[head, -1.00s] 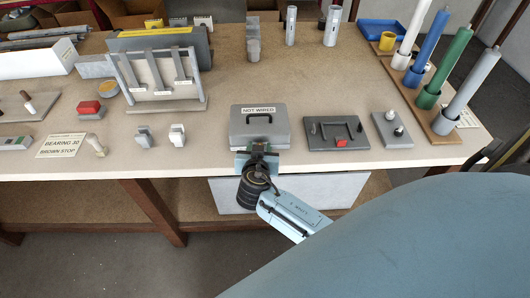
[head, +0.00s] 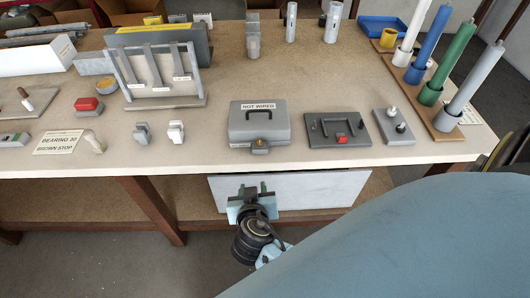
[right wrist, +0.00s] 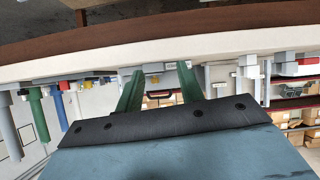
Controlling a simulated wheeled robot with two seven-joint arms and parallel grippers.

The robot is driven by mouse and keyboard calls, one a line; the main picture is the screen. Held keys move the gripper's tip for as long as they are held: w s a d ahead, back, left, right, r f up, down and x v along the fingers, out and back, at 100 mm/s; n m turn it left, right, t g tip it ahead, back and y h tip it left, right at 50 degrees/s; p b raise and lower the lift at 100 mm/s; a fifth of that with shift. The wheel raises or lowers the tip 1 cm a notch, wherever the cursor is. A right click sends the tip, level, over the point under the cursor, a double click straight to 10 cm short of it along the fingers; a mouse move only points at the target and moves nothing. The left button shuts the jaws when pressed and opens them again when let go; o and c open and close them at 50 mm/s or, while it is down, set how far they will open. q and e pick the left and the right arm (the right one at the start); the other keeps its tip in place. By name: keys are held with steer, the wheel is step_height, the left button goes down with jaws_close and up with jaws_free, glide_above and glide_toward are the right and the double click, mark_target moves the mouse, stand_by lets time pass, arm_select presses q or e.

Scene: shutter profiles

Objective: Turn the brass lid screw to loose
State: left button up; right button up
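The grey metal box (head: 240,134), labelled "NOT WIRED", stands closed near the table's front edge, with a dark handle on its lid. The brass lid screw (head: 260,146) is on the box's front, at the lower edge of the lid; its exact angle is too small to read. My right gripper (head: 254,188) is below and in front of the table edge, apart from the screw. In the right wrist view its two green fingers (right wrist: 160,72) are spread with nothing held between them. My left gripper is not in view.
A dark plate with a red piece (head: 342,140) lies right of the box, beside a small grey block with two knobs (head: 393,127). Left are two small clips (head: 176,132) and a rack (head: 155,102). The table's front edge (head: 330,170) lies between my gripper and the box.

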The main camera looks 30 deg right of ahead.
steer(key=s+a+f+n+g+y+b, duration=0.1)
steer(key=s+f, duration=0.3)
steer(key=f, duration=0.6)
steer(key=s+f+n+g+y, duration=0.2)
steer(key=s+f+n+y, duration=0.1)
steer(key=f, duration=0.8)
steer(key=shift+s+a+f+n+g+b, duration=0.15)
steer(key=shift+s+a+n+g+b, duration=0.25)
steer(key=shift+s+n, duration=0.25)
